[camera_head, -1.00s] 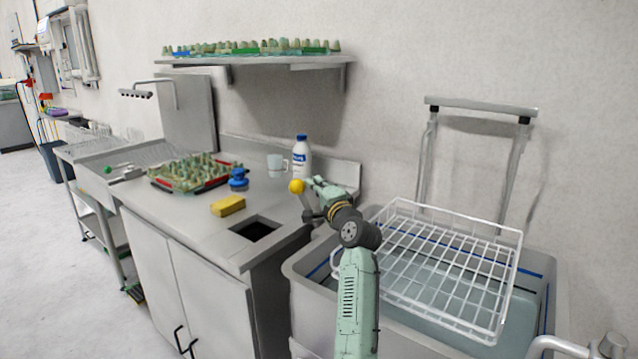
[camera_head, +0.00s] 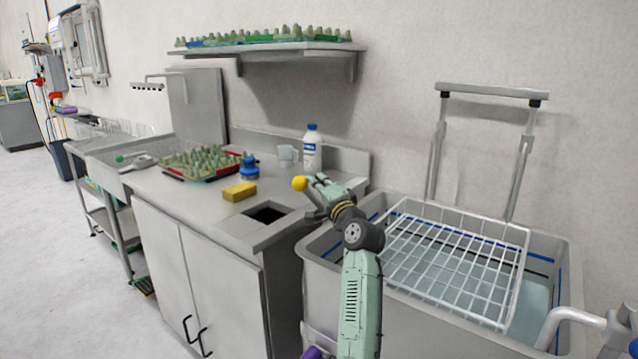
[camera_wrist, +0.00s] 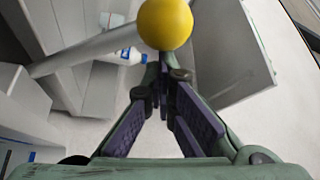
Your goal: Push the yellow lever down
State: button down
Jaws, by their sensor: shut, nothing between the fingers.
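The yellow lever's round knob (camera_head: 300,183) shows in the head view just left of my gripper's end, at the right edge of the counter. In the wrist view the yellow knob (camera_wrist: 165,22) is large at the top centre, with a grey rod running from it to the left. My gripper (camera_wrist: 163,75) points toward the knob, its fingertips together just below it in the picture. The fingers are shut with nothing between them. I cannot tell whether the tips touch the knob. In the head view my gripper (camera_head: 318,184) is small and partly hidden by my wrist.
A white wire basket (camera_head: 450,262) sits over a water-filled basin (camera_head: 420,325) on the right. The counter (camera_head: 200,205) holds a yellow sponge (camera_head: 239,191), a blue-capped bottle (camera_head: 311,148), a mug (camera_head: 287,156) and an egg tray (camera_head: 172,171). A square opening (camera_head: 266,214) lies near the counter's front.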

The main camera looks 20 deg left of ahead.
jog(key=shift+s+a, duration=0.1)
jog(key=v, duration=1.2)
